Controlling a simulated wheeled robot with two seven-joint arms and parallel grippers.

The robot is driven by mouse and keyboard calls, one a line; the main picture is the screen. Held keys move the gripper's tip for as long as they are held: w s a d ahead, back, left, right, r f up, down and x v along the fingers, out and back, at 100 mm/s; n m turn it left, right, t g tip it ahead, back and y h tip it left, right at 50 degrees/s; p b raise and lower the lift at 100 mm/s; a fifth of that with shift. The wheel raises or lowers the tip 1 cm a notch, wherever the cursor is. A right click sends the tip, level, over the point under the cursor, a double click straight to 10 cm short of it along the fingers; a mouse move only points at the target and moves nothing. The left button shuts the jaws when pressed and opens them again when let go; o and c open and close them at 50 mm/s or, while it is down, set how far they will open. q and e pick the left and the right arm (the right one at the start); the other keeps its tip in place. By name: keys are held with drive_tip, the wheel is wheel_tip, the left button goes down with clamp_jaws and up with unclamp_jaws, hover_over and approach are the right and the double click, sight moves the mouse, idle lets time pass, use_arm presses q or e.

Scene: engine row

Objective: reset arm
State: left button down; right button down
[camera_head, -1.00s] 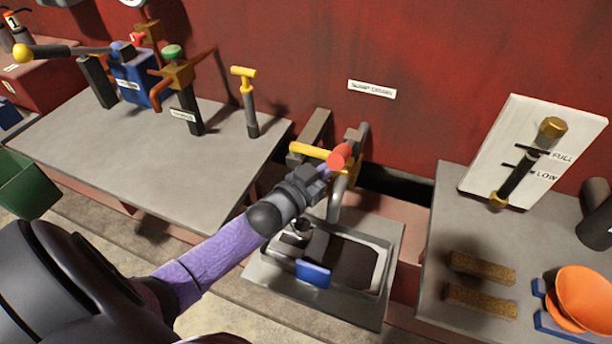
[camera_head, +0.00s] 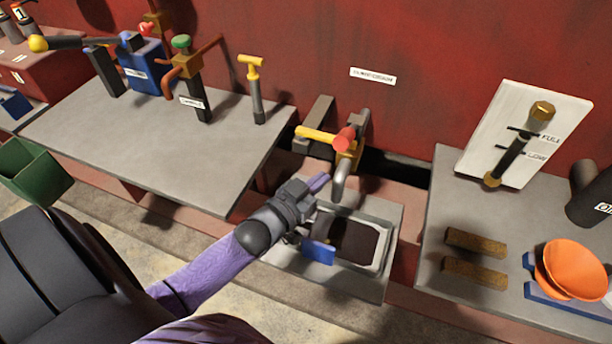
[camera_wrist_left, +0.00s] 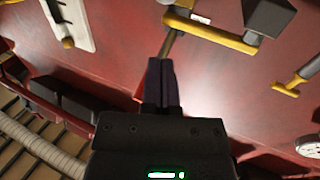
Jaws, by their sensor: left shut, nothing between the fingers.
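My left gripper (camera_head: 318,183) is shut and empty. In the head view it is in front of and below the yellow valve handle (camera_head: 315,135) with the red knob (camera_head: 344,139), and left of the grey spout (camera_head: 339,184). It hangs over the back left part of the grey drain tray (camera_head: 384,225). In the left wrist view the shut fingers (camera_wrist_left: 161,80) point at the red wall, with a yellow handle (camera_wrist_left: 210,33) beyond them. I cannot tell from the views whether the fingers touch the spout. My right gripper is not in view.
The left bench (camera_head: 150,145) carries a blue box (camera_head: 140,68), a green-topped valve (camera_head: 181,42) and a yellow T-handle (camera_head: 251,68). The right bench (camera_head: 450,200) holds a level gauge (camera_head: 515,145), two brown blocks (camera_head: 475,243) and an orange funnel (camera_head: 572,268). A green bin (camera_head: 35,170) is at the left.

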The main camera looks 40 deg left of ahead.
use_arm(q)
drive_tip(key=s+d+p, duration=0.1)
drive_tip(key=s, duration=0.5)
drive_tip(key=s+f+g+y, duration=0.1)
drive_tip(key=s+f+g, duration=0.35)
drive_tip(key=f, duration=0.55)
drive_tip(key=s+f+g+y, duration=0.1)
drive_tip(key=s+f+g, duration=0.3)
drive_tip(key=f, duration=0.5)
drive_tip(key=s+d+f+g, duration=0.1)
drive_tip(key=s+f+g, duration=0.2)
drive_tip(key=s, duration=0.4)
drive_tip(key=s+d+f+g, duration=0.1)
drive_tip(key=s+f+g, duration=0.2)
drive_tip(key=s, duration=0.5)
drive_tip(key=s+d+f+m+g+y, duration=0.1)
drive_tip(key=s+f+g, duration=0.2)
drive_tip(key=s+f, duration=0.2)
drive_tip(key=s, duration=0.3)
drive_tip(key=shift+a, duration=0.1)
